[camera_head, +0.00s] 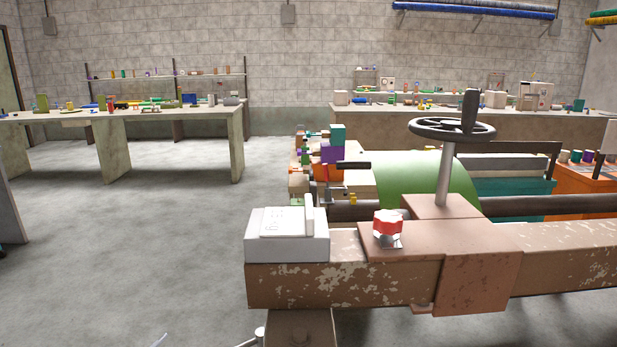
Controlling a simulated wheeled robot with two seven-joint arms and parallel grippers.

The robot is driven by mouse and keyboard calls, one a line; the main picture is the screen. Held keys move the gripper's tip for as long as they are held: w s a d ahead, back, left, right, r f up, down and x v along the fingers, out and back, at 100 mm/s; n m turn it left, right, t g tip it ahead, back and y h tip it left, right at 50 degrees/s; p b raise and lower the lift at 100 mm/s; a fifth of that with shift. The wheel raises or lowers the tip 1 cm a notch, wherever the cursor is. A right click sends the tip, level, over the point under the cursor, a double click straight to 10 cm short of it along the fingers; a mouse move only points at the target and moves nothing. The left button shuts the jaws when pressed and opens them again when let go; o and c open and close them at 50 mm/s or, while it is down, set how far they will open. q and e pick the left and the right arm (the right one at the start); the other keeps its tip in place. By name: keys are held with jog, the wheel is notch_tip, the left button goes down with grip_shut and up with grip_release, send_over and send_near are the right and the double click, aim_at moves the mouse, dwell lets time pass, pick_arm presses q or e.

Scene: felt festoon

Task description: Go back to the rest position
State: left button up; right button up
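Neither of my grippers can be made out in the head view. A small pale sliver (160,340) and a light metal rod end (259,333) show at the bottom edge, but too little of them shows to tell what they are. In front of me stands a worn brown machine beam (340,285). On it are a grey box with a white plate (287,240), a red knob (388,224) and a dark handwheel (452,129) on a metal post.
A green roller (425,178) lies behind the beam. A long table (237,140) with small items stands at back left, and a workbench (350,124) stands along the back right. An orange cabinet (580,190) is at the right. The grey floor (150,240) at left is clear.

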pick_arm(q)
jog(key=s+a+f+n+g+y, duration=0.25)
jog(key=s+a+f, duration=0.25)
jog(key=s+f, duration=0.4)
jog(key=s+a+f+n+g+y, duration=0.1)
jog(key=s+a+f+g+y, duration=0.15)
jog(key=s+a+f, duration=0.5)
jog(key=s+a+f+n+g, duration=0.15)
jog(key=s+f+g, duration=0.35)
jog(key=s, duration=0.9)
jog(key=s+a+f+g, duration=0.2)
jog(key=s+f, duration=0.4)
jog(key=s, duration=0.8)
jog(key=d+f+n+t+h+p, duration=0.1)
jog(key=d+f+h+p, duration=0.1)
jog(key=d, duration=1.5)
jog(key=d+f+n+t+h+p, duration=0.1)
jog(key=d+f, duration=0.3)
jog(key=d, duration=1.3)
jog(key=shift+d+f+n+h+p, duration=0.25)
jog(key=shift+n+h+p, duration=0.25)
jog(key=shift+h+p, duration=0.3)
pick_arm(e)
jog(key=w+a+t, duration=0.2)
jog(key=a, duration=0.1)
jog(key=shift+w+a+t+y, duration=0.1)
jog(key=shift+w+t+y, duration=0.1)
jog(key=shift+t+y, duration=0.2)
jog(key=shift+w, duration=0.1)
